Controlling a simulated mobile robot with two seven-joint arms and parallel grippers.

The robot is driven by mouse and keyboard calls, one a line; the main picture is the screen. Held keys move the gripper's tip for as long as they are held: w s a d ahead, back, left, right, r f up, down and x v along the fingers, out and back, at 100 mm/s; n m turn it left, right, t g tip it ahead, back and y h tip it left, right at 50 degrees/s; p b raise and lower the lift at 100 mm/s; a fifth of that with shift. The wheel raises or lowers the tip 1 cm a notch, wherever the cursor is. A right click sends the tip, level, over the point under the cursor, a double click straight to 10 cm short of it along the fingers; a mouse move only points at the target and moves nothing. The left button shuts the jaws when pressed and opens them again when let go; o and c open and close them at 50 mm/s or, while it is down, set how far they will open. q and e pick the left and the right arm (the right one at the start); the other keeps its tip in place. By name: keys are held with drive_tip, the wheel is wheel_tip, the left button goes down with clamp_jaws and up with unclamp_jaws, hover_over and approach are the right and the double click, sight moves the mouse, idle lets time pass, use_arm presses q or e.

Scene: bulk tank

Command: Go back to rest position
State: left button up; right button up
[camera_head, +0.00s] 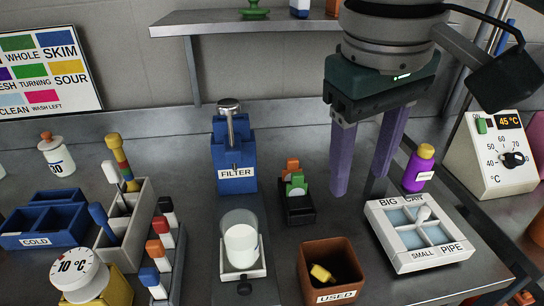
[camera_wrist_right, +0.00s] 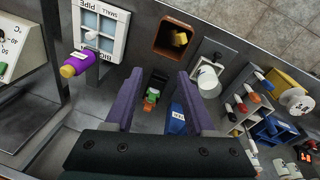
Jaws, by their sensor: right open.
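My right gripper (camera_head: 360,182) hangs over the bench in the head view, with two long purple fingers spread wide apart and pointing down. Nothing is between the fingers. In the right wrist view the gripper (camera_wrist_right: 158,80) is also open, with a small dark holder (camera_wrist_right: 155,86) of green and orange pieces seen between its fingers. In the head view that holder (camera_head: 298,213) stands left of the fingers. My left gripper is not in either view.
The blue FILTER block (camera_head: 233,155), a glass of white liquid (camera_head: 241,243), the brown USED bin (camera_head: 331,260), a purple bottle (camera_head: 418,170) and the white BIG CAN / SMALL PIPE tray (camera_head: 440,260) stand around. A shelf (camera_head: 240,24) runs behind. A heater box (camera_head: 495,155) is right.

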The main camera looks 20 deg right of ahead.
drive_tip(key=s+a+f+n+t+y, duration=0.2)
drive_tip(key=s+a+f+n+y, duration=0.15)
drive_tip(key=s+a+f, duration=0.5)
drive_tip(key=s+d+m+h, duration=0.2)
drive_tip(key=s+d, duration=0.5)
wheel_tip(320, 180, up, 38)
drive_tip(key=p, duration=3.8)
drive_tip(key=shift+w, duration=0.3)
drive_tip(key=shift+d, duration=0.1)
drive_tip(key=shift+w, duration=0.1)
